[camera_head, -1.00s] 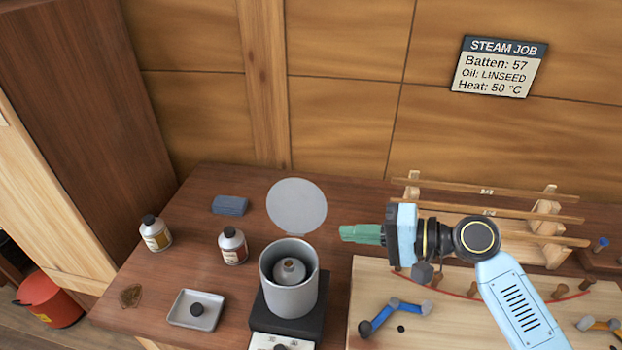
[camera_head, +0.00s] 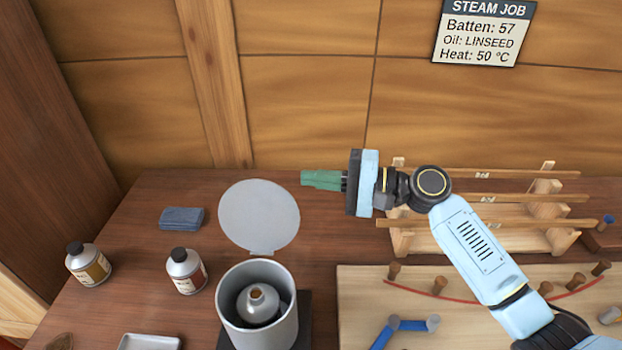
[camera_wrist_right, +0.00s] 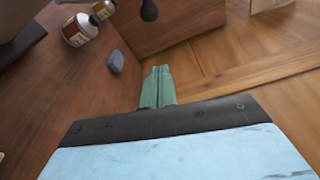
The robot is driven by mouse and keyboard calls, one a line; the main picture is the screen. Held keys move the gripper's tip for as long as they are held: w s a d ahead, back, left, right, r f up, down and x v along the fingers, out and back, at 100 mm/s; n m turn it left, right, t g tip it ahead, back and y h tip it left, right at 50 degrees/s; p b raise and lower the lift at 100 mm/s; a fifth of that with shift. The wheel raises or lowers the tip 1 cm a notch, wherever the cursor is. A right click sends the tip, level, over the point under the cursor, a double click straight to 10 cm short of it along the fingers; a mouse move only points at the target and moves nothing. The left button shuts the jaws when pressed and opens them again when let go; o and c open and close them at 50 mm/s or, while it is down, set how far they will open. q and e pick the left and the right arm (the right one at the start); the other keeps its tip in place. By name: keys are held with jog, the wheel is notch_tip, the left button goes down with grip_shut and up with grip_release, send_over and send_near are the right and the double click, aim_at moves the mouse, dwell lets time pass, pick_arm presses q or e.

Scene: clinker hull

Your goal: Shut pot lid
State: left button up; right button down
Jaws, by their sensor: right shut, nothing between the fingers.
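The grey metal pot (camera_head: 258,312) stands on a dark heater base (camera_head: 305,325), with a small bottle (camera_head: 258,302) inside it. Its round grey lid (camera_head: 259,215) stands open, raised at the pot's back rim on a hinge tab. My right gripper (camera_head: 304,179), with green fingers, is shut and empty, just right of the lid's upper right edge and apart from it. In the right wrist view the green fingers (camera_wrist_right: 158,72) lie together; pot and lid are not clear there. My left gripper is not in view.
Two labelled bottles, one (camera_head: 88,264) far left and one (camera_head: 187,271) left of the pot, stand on the table. A blue-grey block (camera_head: 182,218) lies behind them. A wooden rack (camera_head: 548,212) and a pegged board (camera_head: 480,300) are on the right.

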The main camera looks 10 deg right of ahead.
aim_at(276, 185)
jog(key=a+p, duration=0.1)
jog(key=a, duration=0.1)
jog(key=a+p, duration=0.1)
jog(key=a, duration=0.2)
jog(key=s+a+p, duration=0.1)
jog(key=a, duration=0.1)
jog(key=shift+a+r, duration=0.2)
jog(key=shift+r, duration=0.05)
jog(key=shift+s, duration=0.1)
